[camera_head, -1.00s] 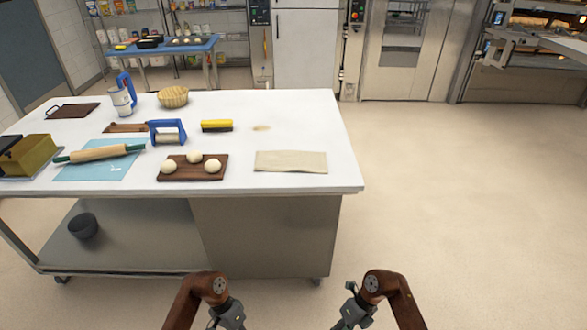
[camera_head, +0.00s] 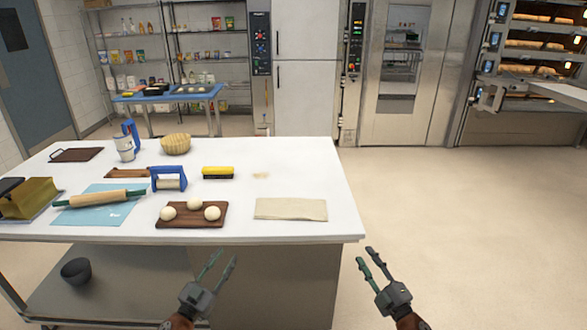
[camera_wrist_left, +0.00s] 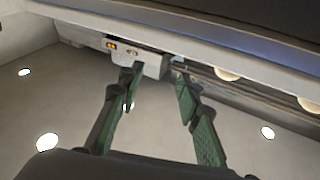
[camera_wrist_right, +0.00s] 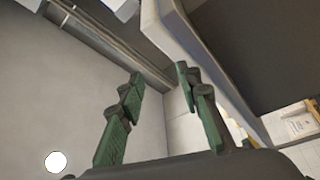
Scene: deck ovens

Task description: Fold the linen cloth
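The linen cloth (camera_head: 291,209) is a flat beige rectangle near the front right of the white table (camera_head: 310,165). My left gripper (camera_head: 222,262) is in front of the table's near edge, short of the cloth and to its left, open and empty. My right gripper (camera_head: 369,256) is just off the table's front right corner, open and empty. Neither touches the cloth. The left wrist view shows the open fingers (camera_wrist_left: 155,82) against ceiling and lights. The right wrist view shows the open fingers (camera_wrist_right: 160,82) also pointing upward. The cloth is in neither wrist view.
A dark board (camera_head: 191,222) with dough balls lies left of the cloth. A yellow-black brush (camera_head: 217,173), a blue-handled tool (camera_head: 168,179), a rolling pin (camera_head: 98,199) and a basket (camera_head: 176,144) are further off. The tabletop right of the cloth is clear; open floor (camera_head: 450,220) lies beyond.

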